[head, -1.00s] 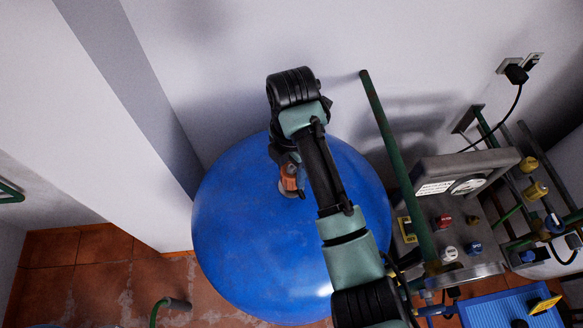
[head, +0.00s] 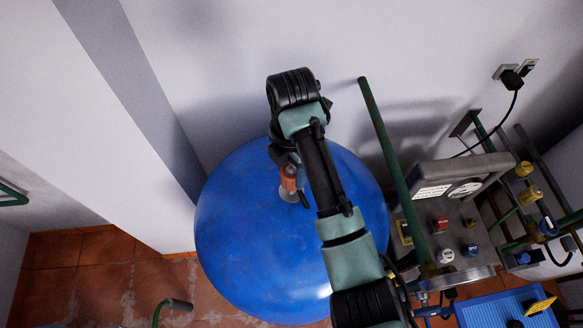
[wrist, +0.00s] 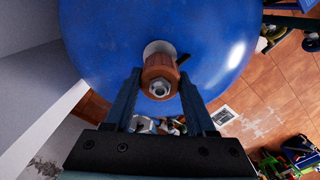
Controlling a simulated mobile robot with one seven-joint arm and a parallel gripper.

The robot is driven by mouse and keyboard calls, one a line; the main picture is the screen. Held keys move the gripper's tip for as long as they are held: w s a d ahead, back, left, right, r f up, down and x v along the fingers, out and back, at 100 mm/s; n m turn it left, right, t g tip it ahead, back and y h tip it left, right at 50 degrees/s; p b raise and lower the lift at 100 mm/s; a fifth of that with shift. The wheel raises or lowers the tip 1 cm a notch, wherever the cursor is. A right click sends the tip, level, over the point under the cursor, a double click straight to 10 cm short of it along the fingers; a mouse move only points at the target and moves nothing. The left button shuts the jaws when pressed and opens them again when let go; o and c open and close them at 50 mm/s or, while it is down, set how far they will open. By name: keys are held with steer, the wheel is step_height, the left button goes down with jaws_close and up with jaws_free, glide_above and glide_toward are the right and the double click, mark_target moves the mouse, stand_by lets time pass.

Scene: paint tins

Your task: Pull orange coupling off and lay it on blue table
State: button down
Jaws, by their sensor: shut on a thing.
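The orange coupling (head: 289,178) is between my gripper's fingers, over the upper part of the round blue table (head: 245,240). In the wrist view the coupling (wrist: 159,73) has a metal nut-like end facing the camera, and a pale grey round part (wrist: 156,47) shows behind it. A short dark lever sticks out beside it. My gripper (wrist: 160,88) is shut on the coupling, one finger on each side. My arm hides part of the table and the gripper in the head view. Whether the coupling touches the table cannot be told.
A grey panel with knobs (head: 453,225) and a green pipe (head: 385,165) stand close on the right. A white wall is behind the table, and a wall corner (head: 165,150) is at its left. The table's left and front surface is clear.

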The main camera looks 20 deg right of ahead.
mark_target(291, 171)
steer(key=shift+r+p, duration=1.75)
steer(key=shift+r, duration=0.2)
